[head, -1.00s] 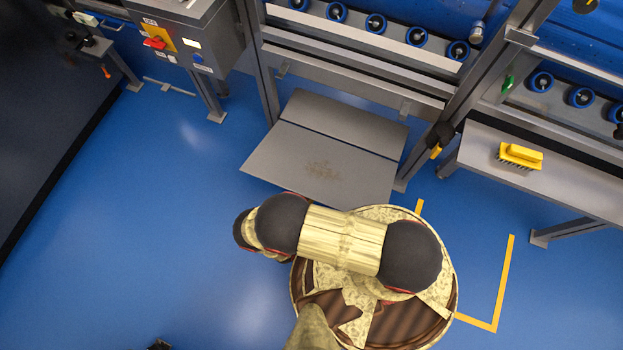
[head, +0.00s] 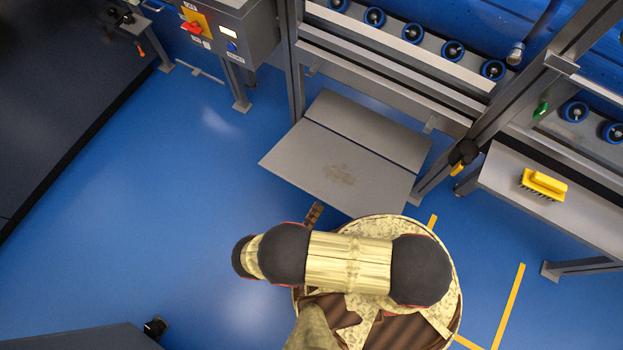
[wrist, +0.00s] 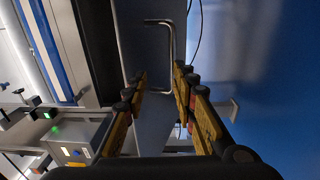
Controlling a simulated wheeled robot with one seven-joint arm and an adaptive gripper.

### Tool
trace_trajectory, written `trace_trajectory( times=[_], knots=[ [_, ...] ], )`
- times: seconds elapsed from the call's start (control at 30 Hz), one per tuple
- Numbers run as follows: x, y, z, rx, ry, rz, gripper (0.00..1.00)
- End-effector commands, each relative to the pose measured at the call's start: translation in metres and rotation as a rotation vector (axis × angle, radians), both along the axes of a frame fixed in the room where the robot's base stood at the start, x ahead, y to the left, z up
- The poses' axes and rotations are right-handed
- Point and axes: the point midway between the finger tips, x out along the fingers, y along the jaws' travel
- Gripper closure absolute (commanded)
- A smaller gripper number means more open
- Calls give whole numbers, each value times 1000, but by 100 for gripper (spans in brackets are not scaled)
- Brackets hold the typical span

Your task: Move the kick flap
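The kick flap (head: 325,160) looks to be the flat grey plate low on the machine frame in the head view. It slopes out over the blue floor, with a crease across it and a worn brownish patch near its middle. My arm lies just in front of its near edge. In the wrist view my gripper (wrist: 158,92) is open, its yellow-and-black fingers apart and nothing between them touching both. Beyond the fingers are a grey panel (wrist: 142,45) and a bent metal bar handle (wrist: 172,40); I cannot tell whether this panel is the flap. The head view hides most of my gripper.
A control box (head: 228,35) with a red switch stands at the upper left. A yellow brush (head: 543,184) lies on a grey bench (head: 560,208) at the right. Rollers (head: 412,33) run above the flap. Open blue floor lies left; a dark grey object (head: 80,340) is at bottom left.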

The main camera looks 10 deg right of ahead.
Motion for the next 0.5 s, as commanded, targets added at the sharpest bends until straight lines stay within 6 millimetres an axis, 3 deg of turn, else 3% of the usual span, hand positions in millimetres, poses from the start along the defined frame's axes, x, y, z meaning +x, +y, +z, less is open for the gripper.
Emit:
trace_trajectory(
  times=[0.2,0.5],
  knots=[
    [-21,17,-2,1,0,3,73],
    [-29,23,-2,1,1,0,73]
  ],
)
